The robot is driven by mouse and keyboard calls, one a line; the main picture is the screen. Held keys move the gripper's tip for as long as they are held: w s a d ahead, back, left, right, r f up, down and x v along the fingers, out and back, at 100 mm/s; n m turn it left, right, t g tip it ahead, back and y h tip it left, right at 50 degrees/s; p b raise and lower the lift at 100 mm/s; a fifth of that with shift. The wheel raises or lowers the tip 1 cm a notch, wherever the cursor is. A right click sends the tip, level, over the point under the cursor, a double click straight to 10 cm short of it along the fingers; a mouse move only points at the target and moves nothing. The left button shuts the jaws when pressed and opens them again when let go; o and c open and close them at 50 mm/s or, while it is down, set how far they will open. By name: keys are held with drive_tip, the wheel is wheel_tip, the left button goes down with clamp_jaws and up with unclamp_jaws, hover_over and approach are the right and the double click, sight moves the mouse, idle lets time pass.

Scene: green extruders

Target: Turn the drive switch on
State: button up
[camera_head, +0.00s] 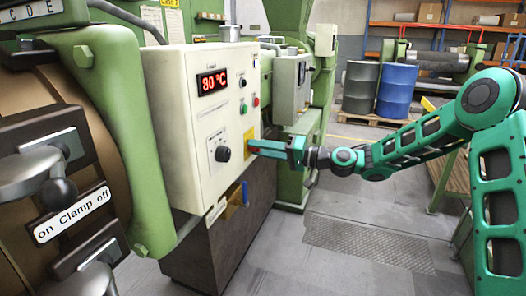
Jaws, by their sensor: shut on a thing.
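The white control cabinet (180,110) stands in the middle left, with a red display reading 80 °C (212,82). A yellow plate (248,135) is on the right part of its front face. My gripper (253,147) reaches in from the right, and its fingertips are at this plate. They are shut on what seems to be the drive switch there. The fingers hide the switch, so its position cannot be told. A black rotary knob (223,153) sits on a pale scale plate to the left of my fingertips, apart from them.
Small buttons (243,104) lie above the yellow plate. A clamp lever with an "on Clamp off" label (72,215) is at the near left. A smaller grey box (291,88) stands behind my gripper. Blue (397,90) and grey drums stand behind. The floor (330,265) at front right is clear.

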drive_tip(key=shift+s+a+m, duration=0.1)
drive_tip(key=shift+a+m, duration=0.05)
drive_tip(key=shift+m, duration=0.95)
drive_tip(key=o, duration=1.1)
drive_tip(key=shift+c, duration=0.2)
drive_tip(key=shift+d, duration=0.2)
drive_tip(key=v, duration=1)
drive_tip(key=shift+d, duration=0.25)
